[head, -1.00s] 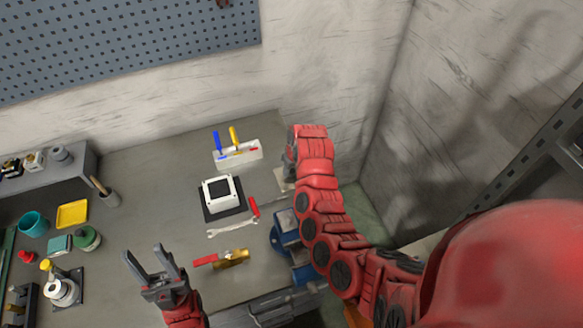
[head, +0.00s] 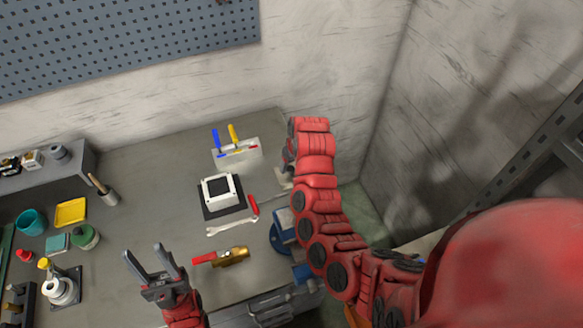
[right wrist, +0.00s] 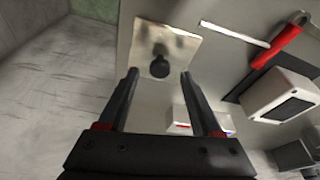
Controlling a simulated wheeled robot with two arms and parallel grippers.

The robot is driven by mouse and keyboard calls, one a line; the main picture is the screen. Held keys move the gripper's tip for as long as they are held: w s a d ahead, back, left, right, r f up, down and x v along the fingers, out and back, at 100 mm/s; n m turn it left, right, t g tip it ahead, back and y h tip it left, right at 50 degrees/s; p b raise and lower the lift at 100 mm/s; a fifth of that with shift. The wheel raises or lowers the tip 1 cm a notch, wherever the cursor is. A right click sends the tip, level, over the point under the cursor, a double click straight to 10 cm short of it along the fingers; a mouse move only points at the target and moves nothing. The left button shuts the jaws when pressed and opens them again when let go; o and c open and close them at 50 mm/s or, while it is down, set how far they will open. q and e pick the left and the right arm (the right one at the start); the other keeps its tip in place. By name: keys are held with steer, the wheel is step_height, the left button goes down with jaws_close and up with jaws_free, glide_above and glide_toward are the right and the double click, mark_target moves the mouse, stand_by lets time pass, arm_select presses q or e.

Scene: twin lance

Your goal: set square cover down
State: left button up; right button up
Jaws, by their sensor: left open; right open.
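The square cover (right wrist: 150,42) is a pale square plate with a black knob (right wrist: 160,66). In the right wrist view it lies on the bench top, apart from the white box. In the head view my right arm hides most of it. My right gripper (right wrist: 160,73) is open, with its fingertips on either side of the knob in the picture; I cannot tell the remaining gap. The white square box (head: 220,203) with a dark square top opening sits on a black mat (head: 223,213). My left gripper (head: 158,250) is open and empty at the bench's front.
A blue vise (head: 284,235) is at the right edge.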

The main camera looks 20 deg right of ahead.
steer(key=b+v, duration=0.1)
steer(key=v, duration=0.2)
steer(key=shift+w, duration=0.1)
steer(key=p+v, duration=0.3)
steer(key=v, duration=0.3)
steer(key=shift+r, duration=0.3)
steer(key=shift+s, duration=0.25)
